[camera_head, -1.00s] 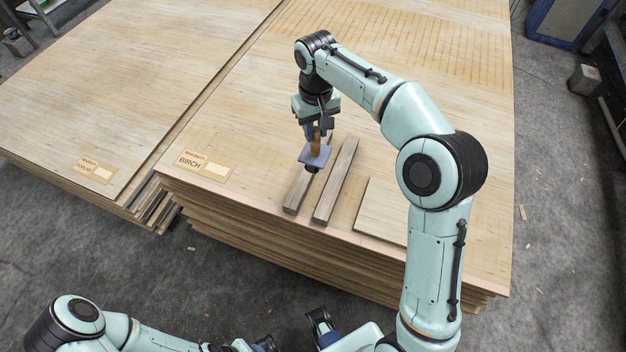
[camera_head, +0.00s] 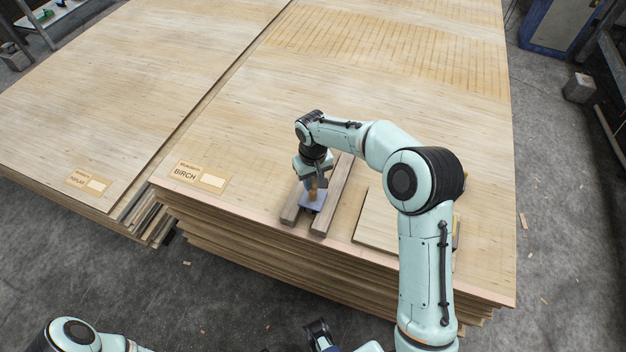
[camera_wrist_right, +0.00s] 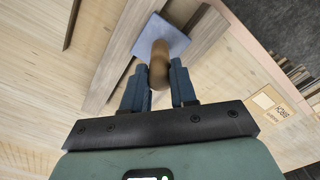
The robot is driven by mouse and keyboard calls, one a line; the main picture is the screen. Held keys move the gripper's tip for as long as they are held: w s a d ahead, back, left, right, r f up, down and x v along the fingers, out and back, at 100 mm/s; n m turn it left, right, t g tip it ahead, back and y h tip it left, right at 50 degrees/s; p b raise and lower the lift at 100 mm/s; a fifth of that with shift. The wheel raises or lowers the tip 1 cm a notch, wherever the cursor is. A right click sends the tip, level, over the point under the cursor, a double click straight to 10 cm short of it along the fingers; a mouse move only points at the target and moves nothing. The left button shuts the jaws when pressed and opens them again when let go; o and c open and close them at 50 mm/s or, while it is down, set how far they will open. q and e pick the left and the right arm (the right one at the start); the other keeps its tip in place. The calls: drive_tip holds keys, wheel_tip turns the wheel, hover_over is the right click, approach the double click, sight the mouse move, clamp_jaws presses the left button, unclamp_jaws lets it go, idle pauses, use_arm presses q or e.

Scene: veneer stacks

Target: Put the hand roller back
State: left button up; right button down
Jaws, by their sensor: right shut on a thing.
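The hand roller has a brown wooden handle and a blue-grey head (camera_head: 311,203); its head also shows in the right wrist view (camera_wrist_right: 150,38). My right gripper (camera_head: 314,182) is shut on the handle (camera_wrist_right: 160,66), with its blue fingers on either side. The roller is low over two parallel wooden strips, the left strip (camera_head: 290,213) and the right strip (camera_head: 333,205), near the front edge of the birch stack. I cannot tell whether the head touches the strips.
The birch stack (camera_head: 440,90) carries a label (camera_head: 199,176) at its front left corner. A thin panel (camera_head: 376,218) lies right of the strips, partly behind my right arm. The poplar stack (camera_head: 110,90) stands to the left across a narrow gap. The birch top behind the strips is clear.

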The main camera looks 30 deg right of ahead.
drive_tip(key=shift+f, duration=0.1)
drive_tip(key=c, duration=0.9)
unclamp_jaws()
wheel_tip(320, 180, up, 12)
drive_tip(key=p, duration=0.1)
